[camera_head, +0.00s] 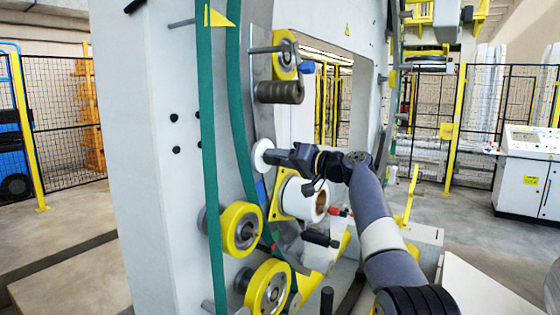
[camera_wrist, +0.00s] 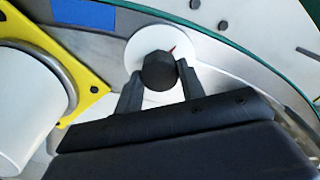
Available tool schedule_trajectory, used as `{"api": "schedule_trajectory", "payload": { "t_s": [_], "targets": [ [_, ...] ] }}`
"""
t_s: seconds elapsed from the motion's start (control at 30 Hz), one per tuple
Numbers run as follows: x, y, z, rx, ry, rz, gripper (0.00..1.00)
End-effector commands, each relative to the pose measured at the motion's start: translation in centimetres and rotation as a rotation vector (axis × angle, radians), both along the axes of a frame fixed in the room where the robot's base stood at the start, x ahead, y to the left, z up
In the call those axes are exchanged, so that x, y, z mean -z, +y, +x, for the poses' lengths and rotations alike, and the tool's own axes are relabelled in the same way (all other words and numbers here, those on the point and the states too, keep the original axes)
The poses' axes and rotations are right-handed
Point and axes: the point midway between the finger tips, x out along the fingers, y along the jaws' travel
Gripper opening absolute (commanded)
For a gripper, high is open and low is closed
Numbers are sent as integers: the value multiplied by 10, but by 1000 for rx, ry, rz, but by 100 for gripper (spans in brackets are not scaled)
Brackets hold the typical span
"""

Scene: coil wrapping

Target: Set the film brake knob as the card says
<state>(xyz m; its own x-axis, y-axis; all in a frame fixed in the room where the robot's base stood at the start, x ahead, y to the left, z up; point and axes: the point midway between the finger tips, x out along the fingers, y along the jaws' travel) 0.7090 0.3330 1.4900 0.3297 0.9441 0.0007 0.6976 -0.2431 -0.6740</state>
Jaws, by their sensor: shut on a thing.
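In the wrist view a black faceted film brake knob (camera_wrist: 159,70) sits on a round white dial plate (camera_wrist: 188,54). A small red pointer mark shows at the knob's upper right edge. My gripper (camera_wrist: 160,76) has one finger on each side of the knob and is shut on it. In the head view my gripper (camera_head: 277,157) reaches left to the white dial plate (camera_head: 262,154), and the knob is hidden behind the fingers. A blue patch (camera_wrist: 84,13) shows at the upper left of the wrist view; no writing can be read on it.
A white film roll (camera_head: 308,200) on a yellow plate (camera_head: 283,197) is just below my gripper; the roll also fills the left of the wrist view (camera_wrist: 22,110). Yellow rollers (camera_head: 241,229) stand lower left. A green-edged ring (camera_head: 237,90) curves close by. A control console (camera_head: 525,165) stands far right.

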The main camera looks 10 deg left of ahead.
Motion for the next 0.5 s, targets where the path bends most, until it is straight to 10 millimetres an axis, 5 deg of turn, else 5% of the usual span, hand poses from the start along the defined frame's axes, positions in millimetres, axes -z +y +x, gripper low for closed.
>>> {"api": "schedule_trajectory", "payload": {
  "t_s": [0.5],
  "targets": [
    [4,0,1,-2,-390,-142,15]
  ]
}}
